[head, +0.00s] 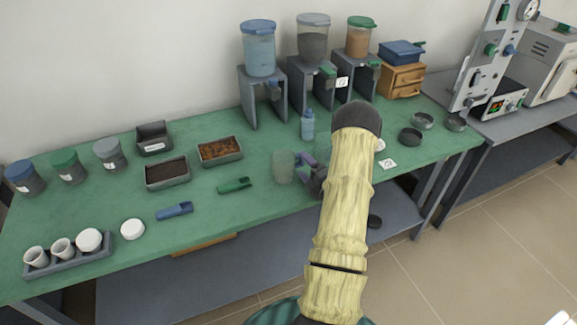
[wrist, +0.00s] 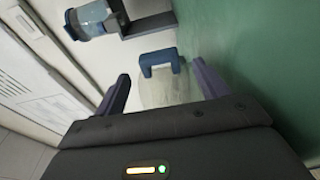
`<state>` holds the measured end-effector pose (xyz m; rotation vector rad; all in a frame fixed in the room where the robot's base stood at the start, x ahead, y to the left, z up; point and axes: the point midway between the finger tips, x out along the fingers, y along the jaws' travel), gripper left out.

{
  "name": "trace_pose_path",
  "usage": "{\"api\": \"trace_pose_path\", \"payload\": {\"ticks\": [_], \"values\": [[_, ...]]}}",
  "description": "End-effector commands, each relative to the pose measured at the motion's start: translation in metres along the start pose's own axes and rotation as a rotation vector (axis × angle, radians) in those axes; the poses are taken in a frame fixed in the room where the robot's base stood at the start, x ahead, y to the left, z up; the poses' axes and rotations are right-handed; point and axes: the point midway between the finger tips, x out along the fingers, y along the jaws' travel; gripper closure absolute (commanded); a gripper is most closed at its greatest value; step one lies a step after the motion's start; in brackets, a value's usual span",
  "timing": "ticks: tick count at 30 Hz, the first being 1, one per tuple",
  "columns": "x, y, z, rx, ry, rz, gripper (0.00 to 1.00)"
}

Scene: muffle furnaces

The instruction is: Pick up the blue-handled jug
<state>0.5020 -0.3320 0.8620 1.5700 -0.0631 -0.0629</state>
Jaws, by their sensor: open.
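The jug (head: 284,166) is pale and translucent and stands on the green bench near its front edge. My gripper (wrist: 161,72) is open, with one purple finger on each side of the handle in the picture. I cannot tell whether the fingertips touch it. In the head view my gripper (head: 305,165) is just right of the jug, partly hidden by my arm, and the handle is not clearly visible.
A blue bottle (head: 308,125) stands behind the jug. Dispensers on grey stands (head: 262,90) line the back. A green scoop (head: 234,186) lies to the left, beyond it a tray of brown material (head: 220,151). Dark dishes (head: 410,137) sit to the right.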

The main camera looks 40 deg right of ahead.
Motion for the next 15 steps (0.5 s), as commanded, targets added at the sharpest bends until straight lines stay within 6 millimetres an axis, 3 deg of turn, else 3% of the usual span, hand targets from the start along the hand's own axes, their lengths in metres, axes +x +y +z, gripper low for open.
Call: {"api": "trace_pose_path", "payload": {"ticks": [9,15], "values": [[0.042,0.000,-0.004,0.000,0.001,0.001,0.27],[0.045,-0.001,-0.003,0.000,0.000,0.000,0.27]]}}
